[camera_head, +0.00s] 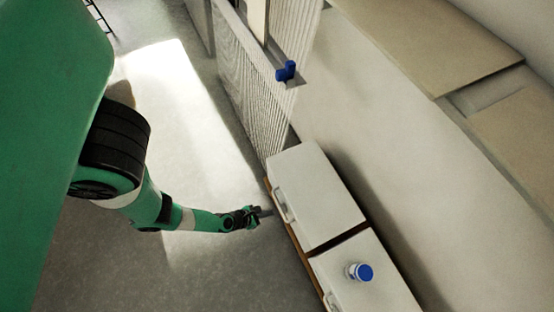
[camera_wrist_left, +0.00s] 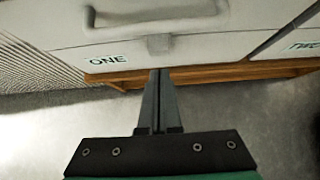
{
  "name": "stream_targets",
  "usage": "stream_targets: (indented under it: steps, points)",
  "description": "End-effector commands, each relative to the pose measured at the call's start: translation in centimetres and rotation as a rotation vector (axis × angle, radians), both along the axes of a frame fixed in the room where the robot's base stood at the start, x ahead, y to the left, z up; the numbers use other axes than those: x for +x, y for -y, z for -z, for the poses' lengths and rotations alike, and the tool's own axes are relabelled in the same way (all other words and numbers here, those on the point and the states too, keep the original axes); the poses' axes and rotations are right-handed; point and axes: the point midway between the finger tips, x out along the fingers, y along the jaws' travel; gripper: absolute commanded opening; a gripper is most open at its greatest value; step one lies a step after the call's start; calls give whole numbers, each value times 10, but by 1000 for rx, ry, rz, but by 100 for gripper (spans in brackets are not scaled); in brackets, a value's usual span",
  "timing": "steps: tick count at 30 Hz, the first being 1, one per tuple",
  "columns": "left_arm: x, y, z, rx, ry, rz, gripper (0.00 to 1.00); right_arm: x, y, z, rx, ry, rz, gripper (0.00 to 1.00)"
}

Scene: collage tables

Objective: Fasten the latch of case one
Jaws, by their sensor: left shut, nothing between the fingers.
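Case one (camera_head: 318,200) is a pale grey box on a wooden shelf, with a handle on its front. In the left wrist view its label "ONE" (camera_wrist_left: 108,60) shows left of the middle. I cannot tell whether the tab is fastened. My left gripper (camera_head: 266,212) is shut and empty in front of the case. In the left wrist view its fingertips (camera_wrist_left: 159,72) appear just below the latch; contact cannot be told. My right gripper is not in view.
A second pale case (camera_head: 385,290), partly labelled "TWO" (camera_wrist_left: 305,46), stands beside case one with a blue-capped jar (camera_head: 360,271) on top. The wooden shelf edge (camera_wrist_left: 215,74) runs below the cases. A ribbed panel (camera_head: 245,85) stands beyond case one. The floor (camera_head: 215,275) in front is clear.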

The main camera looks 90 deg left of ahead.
Motion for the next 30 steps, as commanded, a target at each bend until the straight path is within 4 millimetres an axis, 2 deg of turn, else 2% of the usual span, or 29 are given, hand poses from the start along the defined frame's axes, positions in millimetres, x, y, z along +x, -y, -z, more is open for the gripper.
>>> stream_targets:
  steps: [12,19,27,30]
  points:
    - [-15,7,0,1,-3,8,0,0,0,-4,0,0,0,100]
    - [-8,2,-29,-1,-1,-5,0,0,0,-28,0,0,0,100]
    - [6,-3,-80,-1,0,-2,0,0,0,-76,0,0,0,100]
    - [10,-4,-91,-1,-1,1,0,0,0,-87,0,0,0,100]
